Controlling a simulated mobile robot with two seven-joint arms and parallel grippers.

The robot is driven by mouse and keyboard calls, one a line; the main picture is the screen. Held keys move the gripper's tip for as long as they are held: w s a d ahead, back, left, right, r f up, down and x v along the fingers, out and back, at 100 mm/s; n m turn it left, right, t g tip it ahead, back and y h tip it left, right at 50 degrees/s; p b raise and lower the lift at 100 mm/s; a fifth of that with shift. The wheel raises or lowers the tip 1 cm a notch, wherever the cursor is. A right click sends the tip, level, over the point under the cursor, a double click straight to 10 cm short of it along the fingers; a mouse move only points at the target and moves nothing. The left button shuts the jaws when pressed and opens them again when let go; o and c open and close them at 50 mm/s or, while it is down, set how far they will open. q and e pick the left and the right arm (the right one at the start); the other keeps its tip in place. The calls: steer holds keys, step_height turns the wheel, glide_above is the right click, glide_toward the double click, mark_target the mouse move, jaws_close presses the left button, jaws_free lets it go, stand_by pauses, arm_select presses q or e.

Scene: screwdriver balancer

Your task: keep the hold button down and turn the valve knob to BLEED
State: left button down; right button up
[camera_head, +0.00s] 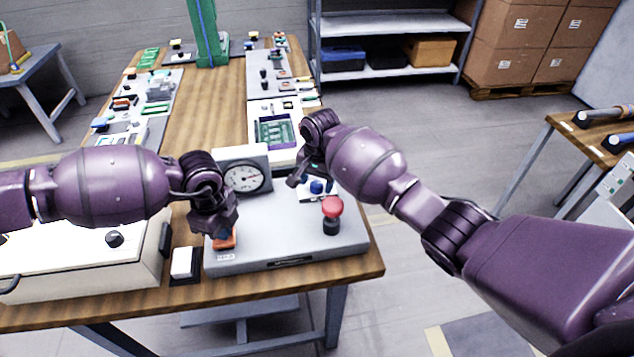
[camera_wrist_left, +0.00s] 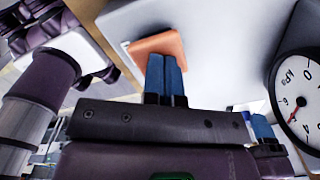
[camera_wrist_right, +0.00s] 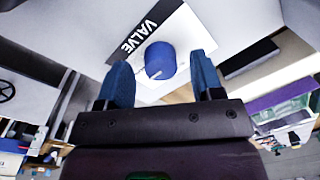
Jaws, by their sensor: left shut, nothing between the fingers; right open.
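The grey control box (camera_head: 290,235) stands on the wooden bench. The orange button (camera_head: 224,242) is at its front left; it also shows in the left wrist view (camera_wrist_left: 157,44). My left gripper (camera_head: 222,232) is shut and empty, its blue fingertips (camera_wrist_left: 165,58) at the orange button; I cannot tell how far it is pressed. The blue valve knob (camera_head: 317,187) is on the right of the box. In the right wrist view the knob (camera_wrist_right: 160,60) has a white line, beside a VALVE label (camera_wrist_right: 138,36). My right gripper (camera_wrist_right: 162,75) is open, fingers apart on either side of the knob, not gripping it.
A round gauge (camera_head: 243,178) stands at the back of the box. A red mushroom button (camera_head: 332,207) is in front of the knob. A white rocker switch (camera_head: 184,263) is left of the box. Other panels (camera_head: 275,130) line the bench behind.

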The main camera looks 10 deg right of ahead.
steer(key=shift+f, duration=0.5)
steer(key=c, duration=0.9)
steer(key=shift+c, duration=0.2)
